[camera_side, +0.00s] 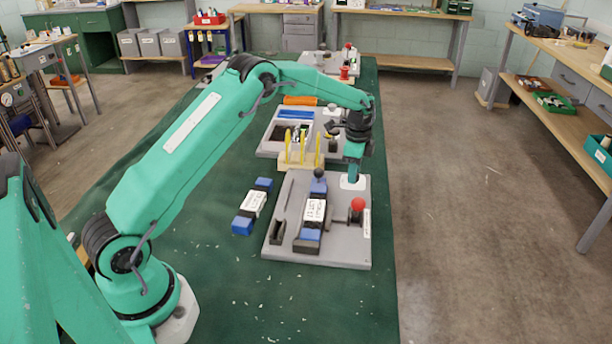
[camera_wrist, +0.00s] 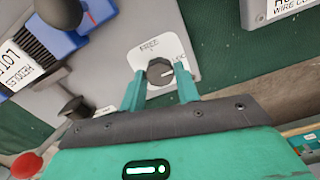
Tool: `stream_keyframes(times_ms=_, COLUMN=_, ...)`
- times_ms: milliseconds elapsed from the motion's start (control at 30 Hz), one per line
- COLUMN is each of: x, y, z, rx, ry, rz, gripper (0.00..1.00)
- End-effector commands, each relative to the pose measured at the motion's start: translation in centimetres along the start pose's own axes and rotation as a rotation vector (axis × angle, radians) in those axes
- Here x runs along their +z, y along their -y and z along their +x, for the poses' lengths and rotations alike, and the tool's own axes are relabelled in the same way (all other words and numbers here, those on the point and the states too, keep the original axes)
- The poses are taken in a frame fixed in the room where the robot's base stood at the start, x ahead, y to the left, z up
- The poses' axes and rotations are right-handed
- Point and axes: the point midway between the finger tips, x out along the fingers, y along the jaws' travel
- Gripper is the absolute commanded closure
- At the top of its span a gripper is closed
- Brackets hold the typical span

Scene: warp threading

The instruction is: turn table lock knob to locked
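The table lock knob (camera_wrist: 159,72) is a dark, round, faceted knob on a white label plate (camera_wrist: 152,44), which also shows in the side view (camera_side: 353,184). The plate reads "FREE" above the knob and "LOC..." to its right, with the rest hidden by a finger. A pale line on the knob points right, towards the "LOC..." side. My gripper (camera_wrist: 161,86) has its two green fingers on either side of the knob, with a narrow gap seen at each side. In the side view my gripper (camera_side: 353,175) points down at the plate and hides the knob.
The grey fixture (camera_side: 345,250) carries a blue and black clamp with a labelled block (camera_side: 314,211) and a red ball knob (camera_side: 358,204). A loose blue-ended block (camera_side: 252,206) lies to the left. Yellow posts (camera_side: 303,148) and a tray (camera_side: 270,137) stand behind.

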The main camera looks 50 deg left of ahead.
Motion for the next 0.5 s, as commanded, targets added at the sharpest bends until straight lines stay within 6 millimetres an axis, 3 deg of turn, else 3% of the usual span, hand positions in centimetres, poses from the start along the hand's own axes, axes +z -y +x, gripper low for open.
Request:
stream_keyframes(times_ms=33, x=-0.09, y=0.03, z=-0.17, rx=-0.003, ry=-0.001, rz=0.002, gripper=0.59)
stream_keyframes(times_ms=100, x=-0.08, y=0.02, z=-0.14, rx=-0.002, ry=-0.001, rz=0.001, gripper=0.47)
stream_keyframes(times_ms=500, x=-0.03, y=0.02, z=-0.35, rx=-0.001, ry=0.000, rz=-0.001, gripper=0.47)
